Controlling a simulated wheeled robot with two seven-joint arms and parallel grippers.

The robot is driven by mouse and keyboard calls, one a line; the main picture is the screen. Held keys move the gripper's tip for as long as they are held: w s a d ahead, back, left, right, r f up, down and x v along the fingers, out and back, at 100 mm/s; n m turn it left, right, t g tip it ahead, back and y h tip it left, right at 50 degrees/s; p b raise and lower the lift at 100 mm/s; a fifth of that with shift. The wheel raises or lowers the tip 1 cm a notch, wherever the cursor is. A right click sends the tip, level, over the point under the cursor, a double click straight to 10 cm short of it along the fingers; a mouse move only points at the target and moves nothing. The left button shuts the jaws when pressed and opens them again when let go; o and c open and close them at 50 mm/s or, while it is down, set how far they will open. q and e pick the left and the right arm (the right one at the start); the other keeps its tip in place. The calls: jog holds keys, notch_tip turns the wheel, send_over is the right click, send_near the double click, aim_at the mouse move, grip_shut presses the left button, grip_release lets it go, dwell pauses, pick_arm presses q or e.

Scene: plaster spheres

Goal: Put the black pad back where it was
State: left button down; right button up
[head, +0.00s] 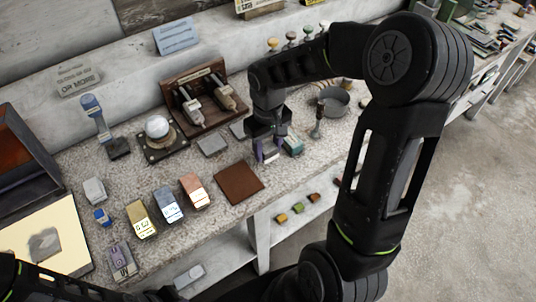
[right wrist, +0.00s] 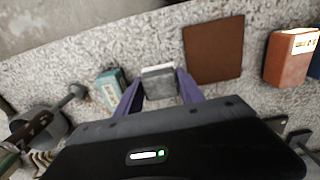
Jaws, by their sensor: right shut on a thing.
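My right gripper (head: 268,152) is low over the speckled bench, between the small teal box and the brown square mat. In the right wrist view its purple fingers (right wrist: 158,90) are shut on a small grey block (right wrist: 158,80), lighter along one edge. I cannot tell whether this block is the black pad. In the head view the fingers mostly hide it. A dark square pad (head: 118,148) lies on the bench at the left, by a blue-topped piece. Part of my left arm shows at the lower left; its gripper is not in view.
The brown mat (head: 239,184) lies bare near the front edge. The teal box (head: 293,145) stands close beside my right gripper. Yellow (head: 141,219), blue (head: 168,204) and red (head: 194,191) boxes stand left of the mat. A grey pan (head: 334,101) and a wooden rack (head: 205,98) stand behind.

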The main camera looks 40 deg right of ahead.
aim_at(268, 156)
jog(key=shift+f, duration=1.7)
jog(key=shift+f, duration=0.1)
jog(key=o, duration=1.2)
notch_tip(268, 156, up, 12)
jog(key=shift+r+b, duration=0.15)
jog(key=shift+b, duration=0.15)
